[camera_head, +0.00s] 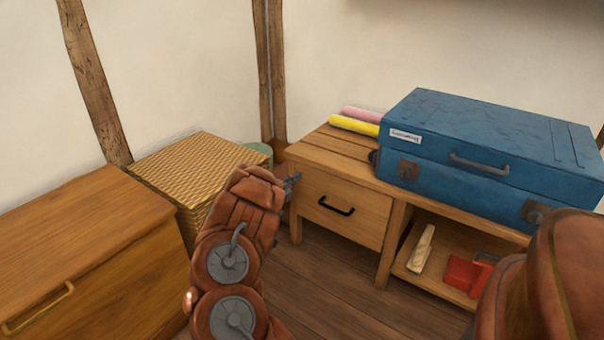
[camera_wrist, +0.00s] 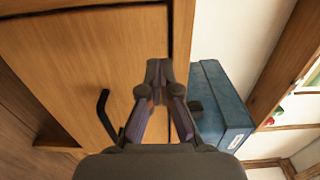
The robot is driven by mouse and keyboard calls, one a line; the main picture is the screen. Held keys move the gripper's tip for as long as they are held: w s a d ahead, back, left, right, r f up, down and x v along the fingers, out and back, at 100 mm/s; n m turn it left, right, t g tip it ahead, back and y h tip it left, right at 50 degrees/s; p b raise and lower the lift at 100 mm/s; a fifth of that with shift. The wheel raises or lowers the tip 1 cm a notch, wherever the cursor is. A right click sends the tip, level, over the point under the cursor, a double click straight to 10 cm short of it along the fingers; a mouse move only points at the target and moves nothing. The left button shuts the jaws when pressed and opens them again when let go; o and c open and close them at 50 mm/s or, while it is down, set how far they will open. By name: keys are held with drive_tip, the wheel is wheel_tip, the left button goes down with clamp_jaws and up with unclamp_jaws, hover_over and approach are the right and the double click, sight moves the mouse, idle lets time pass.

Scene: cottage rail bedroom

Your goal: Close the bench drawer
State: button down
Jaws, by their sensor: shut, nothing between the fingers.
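The wooden bench (camera_head: 384,254) stands against the wall at the right in the head view. Its drawer front (camera_head: 362,218) has a dark curved handle (camera_head: 336,207). The drawer looks nearly flush with the bench; I cannot tell how far it stands out. In the wrist view the drawer front (camera_wrist: 70,75) fills the left, with its handle (camera_wrist: 106,118) left of my fingers and a dark gap along its edge. My gripper (camera_head: 294,182) is shut and empty, at the left edge of the drawer front. It also shows in the wrist view (camera_wrist: 159,70). Contact cannot be made out.
A blue suitcase (camera_head: 480,140) and yellow and pink rolls (camera_head: 354,125) lie on the bench top. The open shelf holds a red item (camera_head: 463,273) and a pale wooden piece (camera_head: 421,248). A wicker box (camera_head: 190,160) and wooden chest (camera_head: 80,230) stand left.

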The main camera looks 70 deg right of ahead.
drive_tip(key=p+v, duration=0.2)
drive_tip(key=v, duration=0.7)
